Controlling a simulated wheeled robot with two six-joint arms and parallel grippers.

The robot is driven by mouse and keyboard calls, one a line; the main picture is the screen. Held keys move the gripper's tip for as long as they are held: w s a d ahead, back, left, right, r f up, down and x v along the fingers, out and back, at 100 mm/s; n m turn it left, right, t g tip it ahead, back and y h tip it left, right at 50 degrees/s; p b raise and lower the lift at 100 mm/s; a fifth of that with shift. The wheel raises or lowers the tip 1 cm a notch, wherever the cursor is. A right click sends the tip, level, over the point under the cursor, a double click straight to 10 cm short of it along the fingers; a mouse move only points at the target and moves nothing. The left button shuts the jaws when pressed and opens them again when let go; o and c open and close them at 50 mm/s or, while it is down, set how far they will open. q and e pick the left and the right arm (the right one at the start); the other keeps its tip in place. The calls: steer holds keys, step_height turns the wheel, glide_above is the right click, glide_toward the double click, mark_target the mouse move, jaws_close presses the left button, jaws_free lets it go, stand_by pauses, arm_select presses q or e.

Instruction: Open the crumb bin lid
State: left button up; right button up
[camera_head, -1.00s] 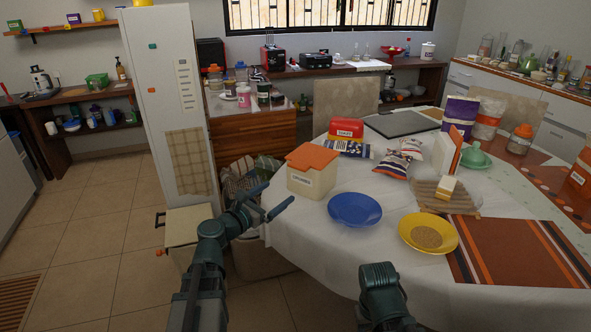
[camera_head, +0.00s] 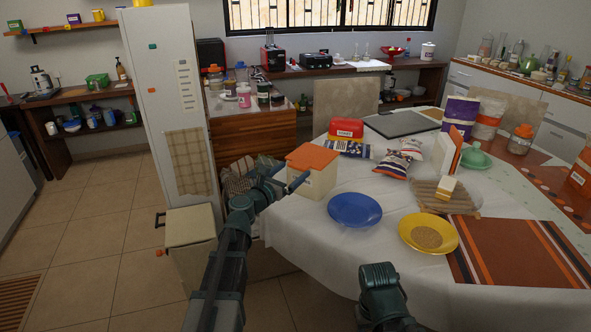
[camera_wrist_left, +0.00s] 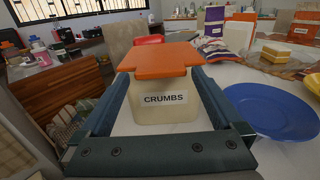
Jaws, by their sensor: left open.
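The crumb bin (camera_head: 313,184) is a cream box on the near left edge of the table. Its flat orange lid (camera_head: 313,157) lies closed on top. In the left wrist view the bin (camera_wrist_left: 165,113) carries a "CRUMBS" label, and the lid (camera_wrist_left: 160,58) has an overhanging front tab. My left gripper (camera_head: 289,176) is open at the bin's left side, its fingers pointing at it. In the wrist view its fingers lie to either side of the bin, below the lid; contact cannot be told. Of my right arm only a wrist part shows; its jaws are not visible.
A blue plate (camera_head: 354,209) sits just right of the bin, and a yellow bowl (camera_head: 428,233) beyond it. A red container (camera_head: 346,130) and a patterned packet stand behind the bin. A cream floor bin (camera_head: 190,240) stands on the floor at left.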

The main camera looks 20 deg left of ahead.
arm_select(q)
steer(key=shift+x, duration=1.2)
jaws_close()
